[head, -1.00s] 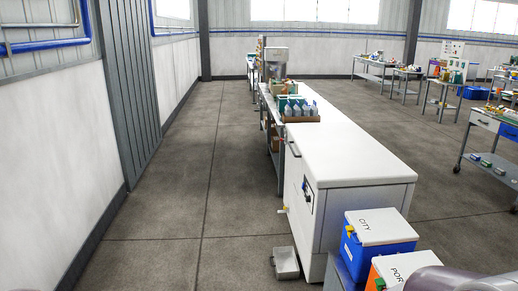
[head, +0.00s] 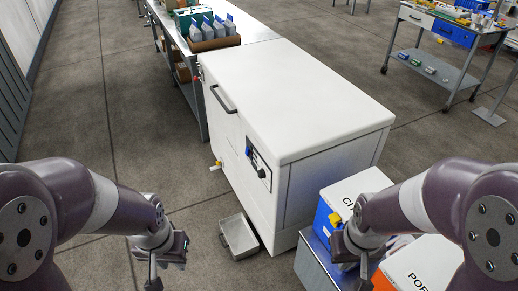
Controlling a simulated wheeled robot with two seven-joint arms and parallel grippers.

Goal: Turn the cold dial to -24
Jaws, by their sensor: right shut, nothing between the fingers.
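A white chest freezer (head: 300,95) stands in the middle of the head view. Its front carries a small dark control panel (head: 258,163) with a blue display at its upper left and a round dial (head: 261,173) at its lower right. The dial's numbers are too small to read. My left gripper (head: 163,278) hangs in front of the freezer at the lower left, well apart from the panel; its fingers are too unclear to tell open from shut. My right gripper (head: 352,268) is shut and empty, in front of the blue cooler box at the lower right.
A blue cooler box (head: 323,217) with a white lid and an orange one (head: 381,281) stand right of the freezer. A metal tray (head: 239,236) lies on the floor at its foot. A yellow-tipped tap (head: 216,165) sticks out low on its front. Floor to the left is clear.

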